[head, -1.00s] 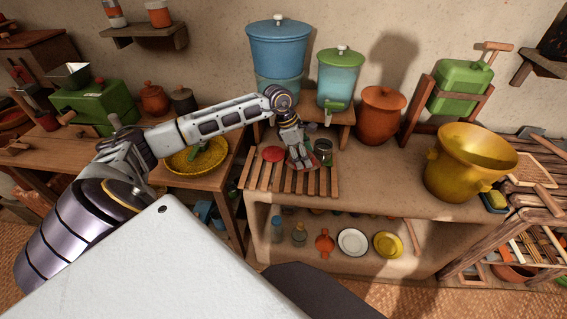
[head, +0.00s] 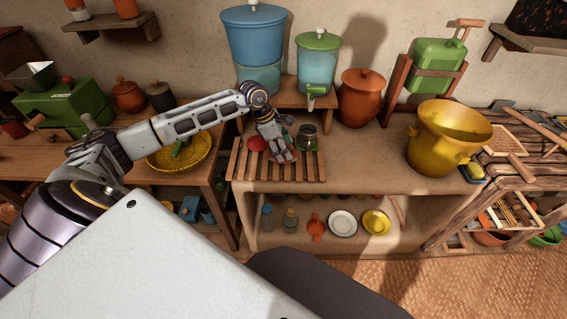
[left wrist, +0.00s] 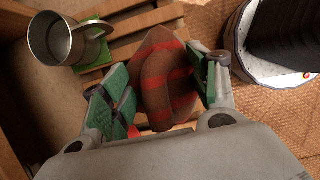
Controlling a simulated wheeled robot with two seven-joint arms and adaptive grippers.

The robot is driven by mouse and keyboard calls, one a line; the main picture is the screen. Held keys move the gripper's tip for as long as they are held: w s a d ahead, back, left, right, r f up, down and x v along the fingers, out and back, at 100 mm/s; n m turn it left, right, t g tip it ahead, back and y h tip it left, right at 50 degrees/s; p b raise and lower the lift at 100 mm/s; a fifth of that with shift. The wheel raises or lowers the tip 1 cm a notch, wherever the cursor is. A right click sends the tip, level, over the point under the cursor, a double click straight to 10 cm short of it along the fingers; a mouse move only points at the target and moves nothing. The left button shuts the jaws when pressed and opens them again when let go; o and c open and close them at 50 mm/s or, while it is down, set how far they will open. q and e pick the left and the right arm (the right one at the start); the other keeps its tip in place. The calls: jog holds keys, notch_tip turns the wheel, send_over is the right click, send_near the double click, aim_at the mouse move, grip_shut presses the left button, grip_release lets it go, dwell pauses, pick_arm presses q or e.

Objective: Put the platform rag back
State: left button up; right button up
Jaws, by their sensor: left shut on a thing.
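My left gripper (head: 283,154) is over the slatted wooden rack (head: 308,172) on the clay platform. In the left wrist view my left gripper (left wrist: 168,92) has its green-padded fingers on either side of a brown rag (left wrist: 165,65) with red stripes and is shut on it. The rag is bunched up, with slats behind it. In the head view the gripper hides most or all of the rag. My right gripper is in neither view.
A metal mug (left wrist: 52,40) on a green mat (left wrist: 92,53) is beside the gripper. A red round thing (head: 257,144) lies on the rack. Behind stand a blue water filter (head: 254,35), a green-lidded dispenser (head: 317,60) and a clay pot (head: 359,98). A yellow pot (head: 440,140) stands right.

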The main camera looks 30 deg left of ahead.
aim_at(287, 168)
pick_arm(q)
jog(key=shift+f, duration=1.2)
jog(key=shift+f, duration=2.5)
jog(key=shift+f, duration=0.1)
jog(key=o, duration=1)
jog(key=shift+v, duration=6.1)
